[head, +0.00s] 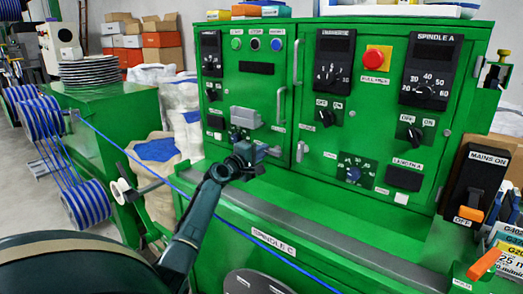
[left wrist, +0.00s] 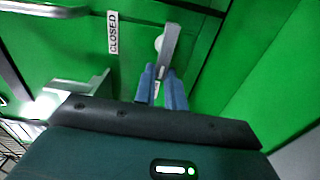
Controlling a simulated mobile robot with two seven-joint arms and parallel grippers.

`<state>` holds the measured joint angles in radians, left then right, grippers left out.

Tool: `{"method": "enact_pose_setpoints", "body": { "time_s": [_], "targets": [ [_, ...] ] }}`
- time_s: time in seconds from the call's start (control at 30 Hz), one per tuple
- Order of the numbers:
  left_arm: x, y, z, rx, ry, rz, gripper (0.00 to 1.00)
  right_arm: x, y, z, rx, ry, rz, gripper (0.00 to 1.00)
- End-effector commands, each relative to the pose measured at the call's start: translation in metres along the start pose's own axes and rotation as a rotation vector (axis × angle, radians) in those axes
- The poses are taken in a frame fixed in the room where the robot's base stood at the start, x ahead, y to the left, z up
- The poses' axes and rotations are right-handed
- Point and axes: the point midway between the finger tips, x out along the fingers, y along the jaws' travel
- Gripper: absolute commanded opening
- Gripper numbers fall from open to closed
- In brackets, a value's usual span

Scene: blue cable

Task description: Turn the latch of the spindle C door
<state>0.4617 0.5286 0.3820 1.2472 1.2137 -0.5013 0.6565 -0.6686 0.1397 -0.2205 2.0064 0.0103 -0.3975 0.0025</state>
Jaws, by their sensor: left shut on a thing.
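The latch (left wrist: 170,45) shows in the left wrist view as a grey lever on a pale round pivot, against a green panel. It stands steeply, leaning slightly right. A "CLOSED" label (left wrist: 112,33) is to its left. My left gripper (left wrist: 160,72) has its two blue fingers shut on the latch's lower end. In the head view the left gripper (head: 260,152) is at the lower right of the green cabinet's left door (head: 262,90) and hides the latch there. The "SPINDLE C" label (head: 272,241) is on the lower front panel. My right gripper is out of view.
A vertical handle (head: 281,105) is just above the gripper, and a grey box (head: 245,117) is close to its upper left. A blue cable (head: 120,150) runs diagonally from the spools (head: 42,118) past my left arm. Knobs and a red button (head: 376,58) are to the right.

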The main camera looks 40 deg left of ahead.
Motion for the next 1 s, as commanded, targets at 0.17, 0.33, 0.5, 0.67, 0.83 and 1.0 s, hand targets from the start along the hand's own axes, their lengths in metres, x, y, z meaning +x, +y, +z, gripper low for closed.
{"method": "enact_pose_setpoints", "body": {
  "time_s": [0.17,0.33,0.5,0.67,0.83,1.0],
  "targets": [
    [0.0003,-0.0016,0.0010,-0.039,-0.002,-0.002,0.00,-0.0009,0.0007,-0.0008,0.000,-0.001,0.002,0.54],
    [0.0003,-0.0022,0.0009,-0.050,-0.002,-0.002,0.00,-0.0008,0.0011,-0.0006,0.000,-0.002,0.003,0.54],
    [0.0003,-0.0022,0.0009,-0.051,-0.002,-0.002,0.00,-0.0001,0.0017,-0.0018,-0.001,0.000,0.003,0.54],
    [0.0003,-0.0022,0.0009,-0.051,-0.002,-0.002,0.13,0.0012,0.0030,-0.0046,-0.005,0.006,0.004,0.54],
    [0.0002,-0.0020,0.0007,-0.050,-0.001,-0.001,0.27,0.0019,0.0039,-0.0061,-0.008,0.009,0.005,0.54],
    [0.0001,-0.0017,0.0003,-0.049,0.000,-0.001,0.34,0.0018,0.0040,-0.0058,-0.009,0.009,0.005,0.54]
  ]
}}
